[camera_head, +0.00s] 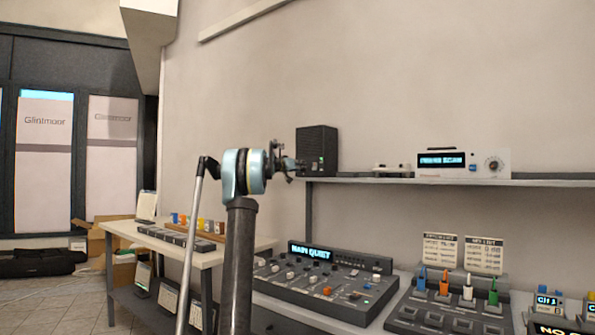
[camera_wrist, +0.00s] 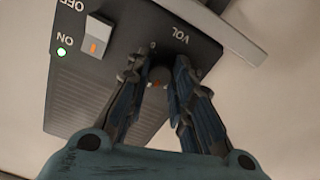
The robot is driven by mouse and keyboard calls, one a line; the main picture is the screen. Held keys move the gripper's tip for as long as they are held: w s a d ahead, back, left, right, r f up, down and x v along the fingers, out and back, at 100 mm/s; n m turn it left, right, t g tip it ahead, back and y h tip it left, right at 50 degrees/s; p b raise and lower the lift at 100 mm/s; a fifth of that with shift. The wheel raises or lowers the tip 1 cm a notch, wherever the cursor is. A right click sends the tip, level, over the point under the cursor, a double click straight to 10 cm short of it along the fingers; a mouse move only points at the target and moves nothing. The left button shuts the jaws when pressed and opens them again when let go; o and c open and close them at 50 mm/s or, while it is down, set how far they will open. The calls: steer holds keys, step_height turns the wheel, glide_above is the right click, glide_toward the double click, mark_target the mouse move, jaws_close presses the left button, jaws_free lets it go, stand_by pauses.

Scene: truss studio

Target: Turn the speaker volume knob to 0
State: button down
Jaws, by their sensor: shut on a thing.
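The black speaker (camera_head: 317,150) stands at the left end of the wall shelf in the head view. In the wrist view its panel (camera_wrist: 75,95) fills the upper left, with a VOL label, an ON/OFF switch (camera_wrist: 95,43) and a lit green light. The volume knob (camera_wrist: 159,76) is a small dark round knob with an orange-red mark, next to the VOL label. My gripper (camera_wrist: 160,72) has its fingers closed around the knob, one on each side. The fingers hide part of the knob and its scale. My gripper (camera_head: 297,165) reaches the speaker's front in the head view.
The shelf (camera_head: 400,181) also holds a white device (camera_head: 463,163) with a display and dial, to the right. Below are a mixing console (camera_head: 320,285) reading "MAIN QUIET" and a rack of coloured connectors (camera_head: 450,310). A table (camera_head: 215,255) stands at left.

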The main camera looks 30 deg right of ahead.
steer(key=shift+n, duration=0.4)
steer(key=n, duration=2.5)
steer(key=shift+w+a+f, duration=0.15)
steer(key=shift+n, duration=0.3)
steer(key=c, duration=1.4)
jaws_free()
steer(key=shift+f, duration=0.1)
steer(key=shift+o, duration=0.2)
